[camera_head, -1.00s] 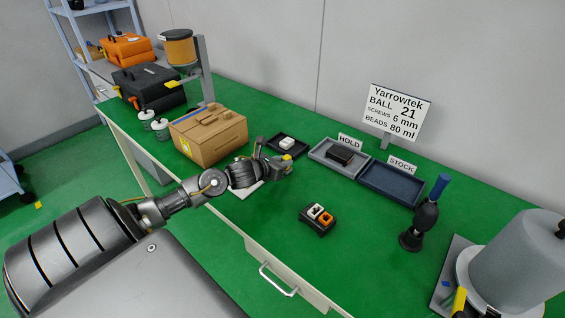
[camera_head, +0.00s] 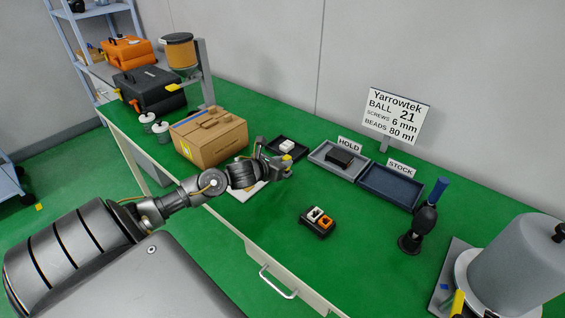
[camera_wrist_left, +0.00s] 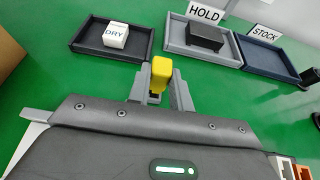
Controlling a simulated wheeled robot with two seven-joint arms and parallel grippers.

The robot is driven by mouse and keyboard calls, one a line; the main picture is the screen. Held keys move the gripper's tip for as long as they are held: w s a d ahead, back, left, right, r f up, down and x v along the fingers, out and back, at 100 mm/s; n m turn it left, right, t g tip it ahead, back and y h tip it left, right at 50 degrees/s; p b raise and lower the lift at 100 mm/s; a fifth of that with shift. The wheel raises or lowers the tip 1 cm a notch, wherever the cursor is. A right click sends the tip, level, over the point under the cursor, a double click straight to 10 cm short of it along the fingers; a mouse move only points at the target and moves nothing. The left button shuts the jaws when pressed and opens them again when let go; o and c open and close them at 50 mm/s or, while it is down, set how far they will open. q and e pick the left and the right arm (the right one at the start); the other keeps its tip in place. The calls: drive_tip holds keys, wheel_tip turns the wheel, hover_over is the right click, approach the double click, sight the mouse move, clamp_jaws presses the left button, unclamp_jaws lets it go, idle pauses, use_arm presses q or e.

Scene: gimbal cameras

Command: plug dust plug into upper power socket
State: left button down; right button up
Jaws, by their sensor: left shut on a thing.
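My left gripper (camera_head: 283,163) is shut on a yellow dust plug (camera_wrist_left: 161,73), held between its fingertips above the green bench. The plug's yellow top also shows in the head view (camera_head: 287,158). Its lower part is mostly hidden by the fingers in the left wrist view. A dark socket block (camera_head: 317,231) with a white socket (camera_head: 315,213) and an orange socket (camera_head: 325,222) sits on the bench, to the right of and nearer than the gripper, apart from the plug. The sockets show partly at the lower right corner of the left wrist view (camera_wrist_left: 283,168). My right gripper is not in view.
A black tray (camera_wrist_left: 84,48) holds a white DRY box (camera_wrist_left: 116,35). The grey HOLD tray (camera_head: 318,154) holds a black box; the blue STOCK tray (camera_head: 392,186) is empty. A cardboard box (camera_head: 215,145) stands left, a black blower (camera_head: 424,220) right. Bench around the sockets is clear.

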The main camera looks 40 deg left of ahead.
use_arm(q)
drive_tip(key=shift+r+p, duration=0.35)
drive_tip(key=shift+r, duration=0.2)
drive_tip(key=shift+r+p, duration=0.3)
drive_tip(key=shift+r, duration=0.55)
